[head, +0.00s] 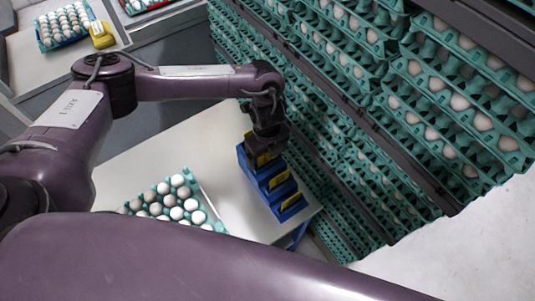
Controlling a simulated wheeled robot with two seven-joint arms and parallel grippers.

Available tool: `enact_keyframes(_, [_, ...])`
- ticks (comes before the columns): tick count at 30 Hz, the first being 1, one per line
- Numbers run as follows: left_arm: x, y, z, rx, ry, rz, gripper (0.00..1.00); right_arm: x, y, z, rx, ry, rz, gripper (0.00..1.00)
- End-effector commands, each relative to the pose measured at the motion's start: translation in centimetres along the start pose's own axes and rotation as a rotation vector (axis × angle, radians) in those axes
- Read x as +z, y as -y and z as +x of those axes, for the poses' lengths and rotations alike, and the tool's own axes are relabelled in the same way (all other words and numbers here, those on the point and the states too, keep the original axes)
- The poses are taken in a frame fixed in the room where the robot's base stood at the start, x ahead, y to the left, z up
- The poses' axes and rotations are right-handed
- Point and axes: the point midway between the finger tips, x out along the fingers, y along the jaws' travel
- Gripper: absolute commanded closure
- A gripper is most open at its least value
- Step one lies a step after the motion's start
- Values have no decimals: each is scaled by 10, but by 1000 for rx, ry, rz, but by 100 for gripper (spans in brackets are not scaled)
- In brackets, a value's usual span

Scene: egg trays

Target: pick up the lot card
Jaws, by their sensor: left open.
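A blue stepped holder (247,168) stands near the right edge of the white table. Several yellow cards sit in its slots: one at the back (264,159), one in the middle (279,180) and one at the front (291,201). I cannot read which is the lot card. My left gripper (266,150) is open, pointing down over the back slot, close to the back card and partly hiding it. Whether its fingers touch the card is not clear. My right gripper is out of view.
A teal tray of white eggs (213,222) lies left of the holder, partly hidden by my arm. Tall racks of teal egg trays (340,130) rise close on the right. A yellow object (102,36) and another egg tray (43,40) sit at the upper left. Bare white table (205,150) lies between.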

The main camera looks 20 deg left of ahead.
Motion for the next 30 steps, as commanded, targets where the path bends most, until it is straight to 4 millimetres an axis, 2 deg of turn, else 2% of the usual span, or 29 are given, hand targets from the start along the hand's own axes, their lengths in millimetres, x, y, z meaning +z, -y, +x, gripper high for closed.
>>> enact_keyframes(3, [0, 0, 2, -1, 1, 1, 11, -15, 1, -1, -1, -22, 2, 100])
enact_keyframes(7, [0, 0, 2, -1, 1, 1, 11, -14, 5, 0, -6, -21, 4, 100])
enact_keyframes(18, [0, 0, 2, -1, 1, 1, 58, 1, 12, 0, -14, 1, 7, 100])
enact_keyframes(30, [0, 1, -6, -3, 0, 1, 59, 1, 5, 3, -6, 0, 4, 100])
